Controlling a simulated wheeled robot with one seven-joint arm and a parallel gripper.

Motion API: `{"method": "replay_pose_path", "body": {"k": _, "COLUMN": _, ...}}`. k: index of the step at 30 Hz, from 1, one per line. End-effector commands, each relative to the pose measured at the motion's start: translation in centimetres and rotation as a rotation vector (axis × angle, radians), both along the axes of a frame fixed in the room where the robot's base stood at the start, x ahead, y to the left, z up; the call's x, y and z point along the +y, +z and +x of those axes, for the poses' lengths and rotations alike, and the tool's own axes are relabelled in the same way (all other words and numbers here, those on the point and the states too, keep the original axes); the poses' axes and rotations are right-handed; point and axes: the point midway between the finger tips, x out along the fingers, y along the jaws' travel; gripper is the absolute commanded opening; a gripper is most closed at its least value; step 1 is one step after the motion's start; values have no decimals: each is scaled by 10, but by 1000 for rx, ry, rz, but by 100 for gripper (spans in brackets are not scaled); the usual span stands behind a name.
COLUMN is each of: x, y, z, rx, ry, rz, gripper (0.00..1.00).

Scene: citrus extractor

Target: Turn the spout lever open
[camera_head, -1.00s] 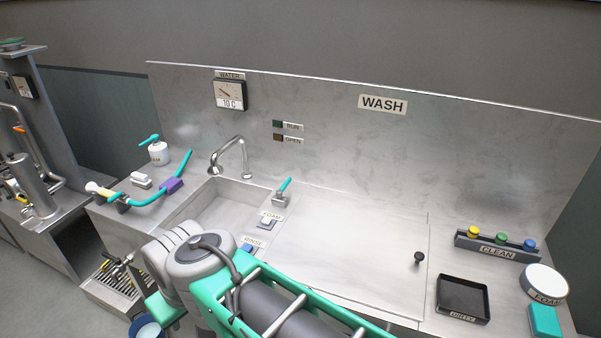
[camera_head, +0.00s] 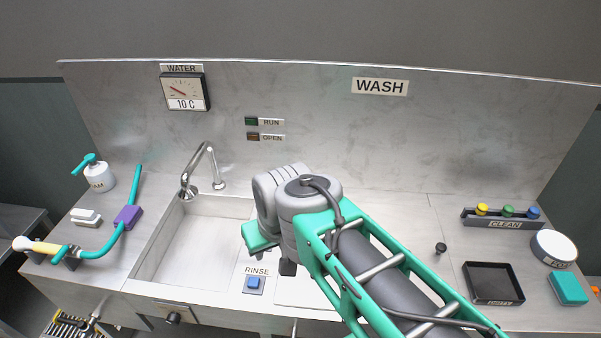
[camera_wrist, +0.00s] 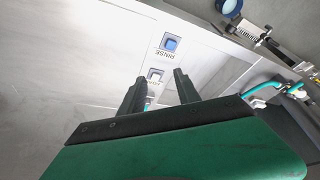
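My gripper (camera_wrist: 160,88) is open in the wrist view, with its two dark fingers apart over the counter right of the sink. A small teal piece (camera_wrist: 148,103) shows between the fingers, mostly hidden; it may be the teal-handled lever beside the sink, which my arm covers in the head view. I cannot tell whether the fingers touch it. A curved steel spout (camera_head: 203,165) stands at the back of the sink. I cannot tell for certain which lever is the spout lever.
The sink (camera_head: 195,240) lies left of my arm. A teal hose (camera_head: 95,252) lies left. A black tray (camera_head: 493,284) sits right.

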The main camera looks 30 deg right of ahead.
Motion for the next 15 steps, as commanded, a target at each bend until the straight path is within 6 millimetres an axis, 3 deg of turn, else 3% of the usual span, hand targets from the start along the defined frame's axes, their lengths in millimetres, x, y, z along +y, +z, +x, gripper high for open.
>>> {"method": "replay_pose_path", "body": {"k": 2, "x": -4, "y": 10, "z": 30, "rx": 0, "ry": -38, "rz": 12, "gripper": 39}}
{"method": "replay_pose_path", "body": {"k": 5, "x": -23, "y": 17, "z": 92, "rx": -8, "ry": -146, "rz": 41, "gripper": 39}}
{"method": "replay_pose_path", "body": {"k": 7, "x": -44, "y": 11, "z": 146, "rx": -18, "ry": -241, "rz": 67, "gripper": 39}}
{"method": "replay_pose_path", "body": {"k": 9, "x": -68, "y": -5, "z": 196, "rx": -32, "ry": -334, "rz": 95, "gripper": 39}}
{"method": "replay_pose_path", "body": {"k": 12, "x": -102, "y": -39, "z": 254, "rx": -54, "ry": -450, "rz": 131, "gripper": 39}}
{"method": "replay_pose_path", "body": {"k": 15, "x": -128, "y": -71, "z": 289, "rx": -72, "ry": -531, "rz": 158, "gripper": 39}}
